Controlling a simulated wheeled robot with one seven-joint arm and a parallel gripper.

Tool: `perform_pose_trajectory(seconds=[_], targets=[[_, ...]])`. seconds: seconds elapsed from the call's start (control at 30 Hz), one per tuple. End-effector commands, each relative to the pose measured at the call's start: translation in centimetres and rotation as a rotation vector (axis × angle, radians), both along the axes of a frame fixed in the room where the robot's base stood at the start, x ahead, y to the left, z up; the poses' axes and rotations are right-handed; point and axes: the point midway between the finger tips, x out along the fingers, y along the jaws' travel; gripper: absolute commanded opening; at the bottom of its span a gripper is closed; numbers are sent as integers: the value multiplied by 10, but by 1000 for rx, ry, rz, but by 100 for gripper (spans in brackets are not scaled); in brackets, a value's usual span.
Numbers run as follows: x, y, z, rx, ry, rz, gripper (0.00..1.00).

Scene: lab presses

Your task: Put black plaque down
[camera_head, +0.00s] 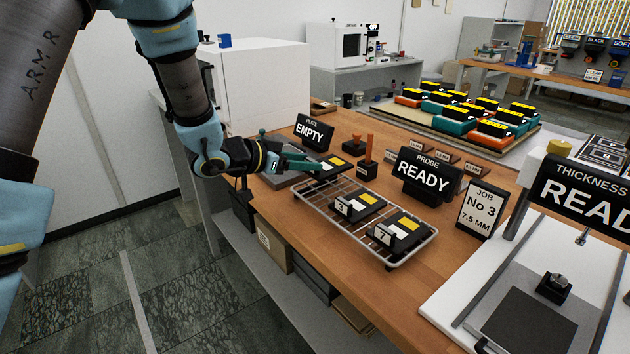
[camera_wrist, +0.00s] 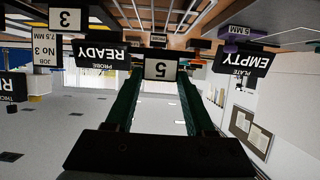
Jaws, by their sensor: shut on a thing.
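My gripper (camera_head: 305,163) is shut on a black plaque (camera_head: 330,168) with a yellow patch, near the far left end of the wire rack (camera_head: 309,214). In the wrist view, which is upside down, the green fingers of my gripper (camera_wrist: 158,82) hold the plaque between them. Its white tag (camera_wrist: 161,69) reads 5. I cannot tell whether the plaque touches anything below it. Two more black plaques lie on the rack, one tagged 3 (camera_head: 361,205) and one tagged 7 (camera_head: 404,234).
A PLATE EMPTY sign (camera_head: 312,132) stands just behind the held plaque, beside a grey plate (camera_head: 284,178) partly hidden by my gripper. A PROBE READY sign (camera_head: 424,174), a job card (camera_head: 483,208) and an orange-handled stamp (camera_head: 367,158) stand behind the rack.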

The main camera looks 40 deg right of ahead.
Motion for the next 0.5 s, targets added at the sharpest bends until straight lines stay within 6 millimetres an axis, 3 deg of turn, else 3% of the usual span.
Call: perform_pose_trajectory(seconds=[0.3, 0.5], targets=[[-1, 0, -36, 2, 2, -1, 0], [0, 0, -47, -2, -1, 1, 0]])
